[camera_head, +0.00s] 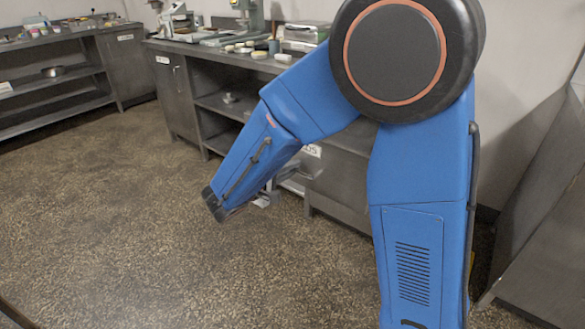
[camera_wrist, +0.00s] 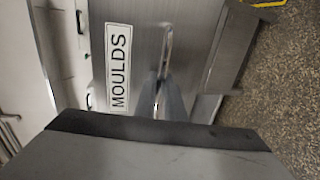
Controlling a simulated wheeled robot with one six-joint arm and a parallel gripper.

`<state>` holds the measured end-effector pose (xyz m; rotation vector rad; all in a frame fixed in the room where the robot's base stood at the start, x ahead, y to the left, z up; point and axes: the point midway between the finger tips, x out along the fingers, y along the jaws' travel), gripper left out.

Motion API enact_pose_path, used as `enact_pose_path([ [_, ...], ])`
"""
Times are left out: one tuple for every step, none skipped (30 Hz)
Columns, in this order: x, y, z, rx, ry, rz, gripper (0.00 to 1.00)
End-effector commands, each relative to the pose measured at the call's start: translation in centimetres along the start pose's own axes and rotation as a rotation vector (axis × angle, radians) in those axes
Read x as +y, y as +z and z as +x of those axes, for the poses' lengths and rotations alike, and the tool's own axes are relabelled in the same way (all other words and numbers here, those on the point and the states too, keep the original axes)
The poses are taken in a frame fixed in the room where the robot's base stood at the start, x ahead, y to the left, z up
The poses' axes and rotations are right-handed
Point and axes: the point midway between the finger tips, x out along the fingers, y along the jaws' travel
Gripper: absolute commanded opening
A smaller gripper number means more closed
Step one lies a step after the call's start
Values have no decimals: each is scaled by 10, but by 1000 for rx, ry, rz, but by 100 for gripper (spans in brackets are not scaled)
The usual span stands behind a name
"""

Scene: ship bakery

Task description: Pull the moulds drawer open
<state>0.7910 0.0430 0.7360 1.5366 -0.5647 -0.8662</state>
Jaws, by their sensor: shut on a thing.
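The moulds drawer has a grey metal front (camera_wrist: 140,40) with a white label reading MOULDS (camera_wrist: 118,66), turned sideways in the wrist view. Its bar handle (camera_wrist: 166,45) stands beside the label. My gripper (camera_wrist: 162,88) is shut on the handle, with the fingers near its lower end in the picture. The dark wrist housing hides what lies below. In the head view my blue arm covers most of the drawer. Only the end of its label (camera_head: 312,150) shows past the arm. I cannot tell how far the drawer stands out.
The long steel counter (camera_head: 185,48) carries trays, boxes and a scale-like machine. A shelf unit (camera_head: 50,82) stands at the far left. A grey panel (camera_head: 550,235) stands at the right. The speckled floor (camera_head: 110,210) is clear at the left and front.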

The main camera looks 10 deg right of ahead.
Motion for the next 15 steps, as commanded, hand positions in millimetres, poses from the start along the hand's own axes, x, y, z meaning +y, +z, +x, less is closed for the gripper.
enact_pose_path([
  [0,0,0,0,-1,-1,0],
  [0,0,0,0,-1,-1,16],
  [0,0,0,1,-1,0,16],
  [0,0,0,1,-1,0,16],
  [0,0,0,1,-1,0,16],
  [0,0,0,1,-1,0,16],
  [0,0,0,1,-1,0,16],
  [0,0,0,1,-1,0,16],
  [0,0,0,1,0,0,16],
  [0,0,0,1,0,0,16],
  [0,0,0,1,0,0,16],
  [0,0,-1,1,0,0,16],
  [0,-1,-2,2,0,0,16],
  [0,-1,-4,2,0,0,16],
  [0,-1,-7,3,0,0,16],
])
